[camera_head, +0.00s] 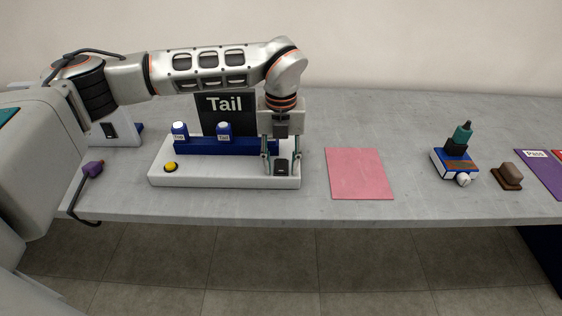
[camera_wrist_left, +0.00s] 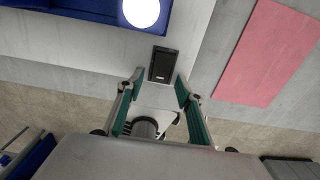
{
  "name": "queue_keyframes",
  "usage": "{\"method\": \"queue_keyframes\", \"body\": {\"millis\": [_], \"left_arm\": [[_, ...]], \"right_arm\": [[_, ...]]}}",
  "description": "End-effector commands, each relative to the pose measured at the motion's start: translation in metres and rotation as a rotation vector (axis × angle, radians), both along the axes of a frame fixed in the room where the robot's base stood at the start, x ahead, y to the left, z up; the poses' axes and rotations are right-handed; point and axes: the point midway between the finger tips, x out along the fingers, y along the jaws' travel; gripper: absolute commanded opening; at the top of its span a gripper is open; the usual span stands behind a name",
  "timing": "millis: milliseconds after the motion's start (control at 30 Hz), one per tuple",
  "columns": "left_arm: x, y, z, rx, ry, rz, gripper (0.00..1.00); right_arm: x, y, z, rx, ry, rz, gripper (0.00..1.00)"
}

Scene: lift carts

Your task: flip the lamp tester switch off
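The lamp tester is a white base (camera_head: 215,178) with a blue lamp rack (camera_head: 200,147), a yellow button (camera_head: 171,167) and a black sign reading "Tail" (camera_head: 226,104). Its black rocker switch (camera_head: 281,167) is at the base's right end and also shows in the left wrist view (camera_wrist_left: 163,64). My left gripper (camera_head: 281,160) points down over that end, its fingers apart on either side of the switch, holding nothing. Contact with the switch cannot be told. In the left wrist view a bright white disc (camera_wrist_left: 141,11) shows in the blue rack. My right gripper is not in view.
A pink mat (camera_head: 359,174) lies right of the tester on the grey table (camera_head: 415,205). Farther right are a blue box (camera_head: 455,164), a teal-and-black item (camera_head: 461,138), a brown block (camera_head: 508,176) and a purple "Pass" mat (camera_head: 545,172). A purple connector (camera_head: 93,168) lies at the left.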

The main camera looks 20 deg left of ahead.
Motion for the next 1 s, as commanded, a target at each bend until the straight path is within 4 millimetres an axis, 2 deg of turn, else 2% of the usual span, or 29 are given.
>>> {"method": "queue_keyframes", "body": {"millis": [233,367,400,633,800,1000], "left_arm": [[0.0,0.0,-0.001,0.0,0.0,0.0,0.36],[0.0,0.0,-0.001,0.0,0.0,0.0,0.02],[0.0,0.0,-0.001,0.0,0.0,0.0,0.0],[0.001,0.0,0.001,-0.004,0.022,0.003,0.0],[0.004,0.001,0.004,-0.027,0.113,0.005,0.0],[0.007,0.002,0.005,-0.057,0.213,0.004,0.0]], "right_arm": [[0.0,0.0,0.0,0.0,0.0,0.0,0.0],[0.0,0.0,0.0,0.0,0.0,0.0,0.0],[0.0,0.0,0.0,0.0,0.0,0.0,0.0],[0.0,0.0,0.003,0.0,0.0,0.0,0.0],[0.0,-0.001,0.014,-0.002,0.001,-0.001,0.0],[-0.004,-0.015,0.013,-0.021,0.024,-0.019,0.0]]}}
